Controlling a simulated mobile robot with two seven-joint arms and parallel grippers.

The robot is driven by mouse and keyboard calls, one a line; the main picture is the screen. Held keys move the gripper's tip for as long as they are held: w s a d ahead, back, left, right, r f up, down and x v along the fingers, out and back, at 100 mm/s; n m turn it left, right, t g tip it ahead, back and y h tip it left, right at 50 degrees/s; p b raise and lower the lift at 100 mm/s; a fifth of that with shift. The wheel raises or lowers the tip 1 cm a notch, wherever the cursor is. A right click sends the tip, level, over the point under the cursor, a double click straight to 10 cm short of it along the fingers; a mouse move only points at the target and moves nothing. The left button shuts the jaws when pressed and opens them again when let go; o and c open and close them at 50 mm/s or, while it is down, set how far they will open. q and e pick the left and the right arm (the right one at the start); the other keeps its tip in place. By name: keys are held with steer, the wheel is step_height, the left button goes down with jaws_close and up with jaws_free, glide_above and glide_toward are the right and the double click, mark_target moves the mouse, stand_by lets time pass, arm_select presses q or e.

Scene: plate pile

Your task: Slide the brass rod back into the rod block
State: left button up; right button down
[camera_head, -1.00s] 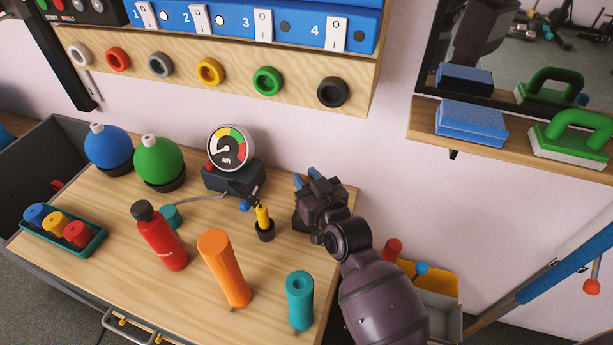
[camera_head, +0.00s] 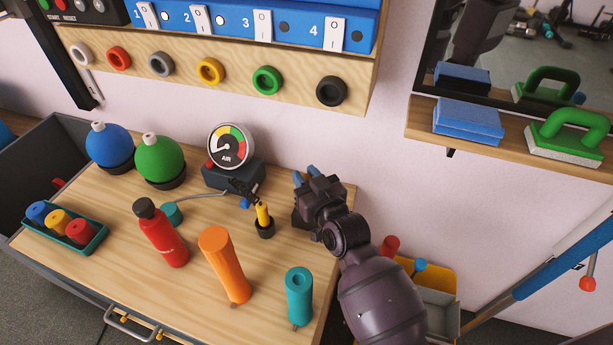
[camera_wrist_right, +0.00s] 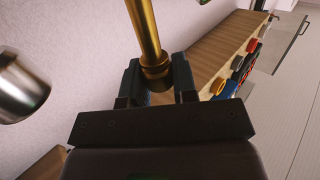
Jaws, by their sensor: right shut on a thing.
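The brass rod (camera_wrist_right: 146,30) shows in the right wrist view, running from the top edge down to a collar between my right gripper's two dark fingers (camera_wrist_right: 158,82). The fingers are shut on it at the collar. The rod's far end is out of that view. In the head view my right gripper (camera_head: 305,180) is at the back right corner of the wooden table, and its arm hides the rod. A dark block-like shape shows just left of the gripper; I cannot tell whether it is the rod block. My left gripper is not in view.
A yellow pen-like tool in a black holder (camera_head: 264,228) and the air gauge (camera_head: 231,146) stand left of my right gripper. A teal cylinder (camera_head: 299,298) and an orange one (camera_head: 223,264) stand nearer the front. A silver cylinder (camera_wrist_right: 22,90) shows in the wrist view.

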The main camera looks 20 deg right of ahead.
arm_select(q)
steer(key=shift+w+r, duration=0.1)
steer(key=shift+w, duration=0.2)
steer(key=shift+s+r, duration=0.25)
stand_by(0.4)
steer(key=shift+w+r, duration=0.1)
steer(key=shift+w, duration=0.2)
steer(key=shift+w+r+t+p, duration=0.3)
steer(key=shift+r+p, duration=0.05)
steer(key=shift+p, duration=0.05)
arm_select(e)
steer(key=shift+r, duration=0.1)
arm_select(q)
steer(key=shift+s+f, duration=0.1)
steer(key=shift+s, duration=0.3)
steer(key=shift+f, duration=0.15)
arm_select(e)
steer(key=shift+f, duration=0.4)
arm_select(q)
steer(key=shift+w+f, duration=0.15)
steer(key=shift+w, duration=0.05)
arm_select(e)
steer(key=shift+f, duration=0.45)
